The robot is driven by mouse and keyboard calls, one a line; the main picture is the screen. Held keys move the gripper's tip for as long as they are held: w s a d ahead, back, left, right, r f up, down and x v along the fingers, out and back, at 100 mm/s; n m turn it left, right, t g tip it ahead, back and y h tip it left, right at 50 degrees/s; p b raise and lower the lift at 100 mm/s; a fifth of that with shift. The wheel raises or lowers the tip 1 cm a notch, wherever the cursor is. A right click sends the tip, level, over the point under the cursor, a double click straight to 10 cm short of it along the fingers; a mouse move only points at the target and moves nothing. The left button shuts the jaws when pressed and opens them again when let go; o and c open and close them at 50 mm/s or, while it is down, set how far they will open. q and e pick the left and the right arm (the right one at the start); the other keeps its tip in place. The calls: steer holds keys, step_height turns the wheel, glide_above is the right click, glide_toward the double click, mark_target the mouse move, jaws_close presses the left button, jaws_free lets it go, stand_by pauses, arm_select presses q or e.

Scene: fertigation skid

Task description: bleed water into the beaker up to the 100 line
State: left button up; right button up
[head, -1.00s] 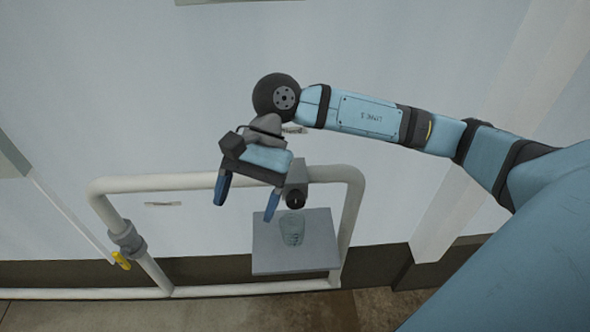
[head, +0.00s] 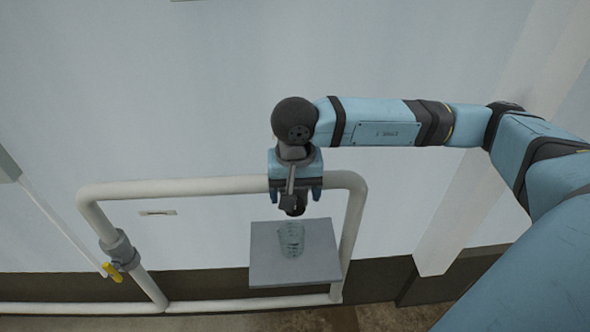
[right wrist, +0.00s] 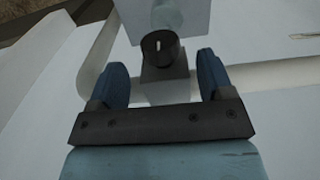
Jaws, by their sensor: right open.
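The beaker (head: 291,241) is clear glass and stands upright on a grey square plate (head: 262,272) below the pipe. Its lines and any water level are too small to read. A dark round knob (head: 294,208) on a dark body sits above it at the pipe. In the right wrist view the knob (right wrist: 160,47) shows a white mark on its face. My right gripper (head: 295,196) is at the knob in the head view. In the right wrist view its two blue fingers (right wrist: 164,76) are apart, with the knob between and beyond them. My left gripper is out of view.
A white pipe frame (head: 190,188) runs around the plate. A yellow-handled valve (head: 113,272) sits on its left leg. A pale wall (head: 180,90) stands behind, with a post (head: 455,215) at the right. The space left of the plate is open.

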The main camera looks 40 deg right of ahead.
steer(key=shift+f, duration=2.15)
steer(key=c, duration=0.9)
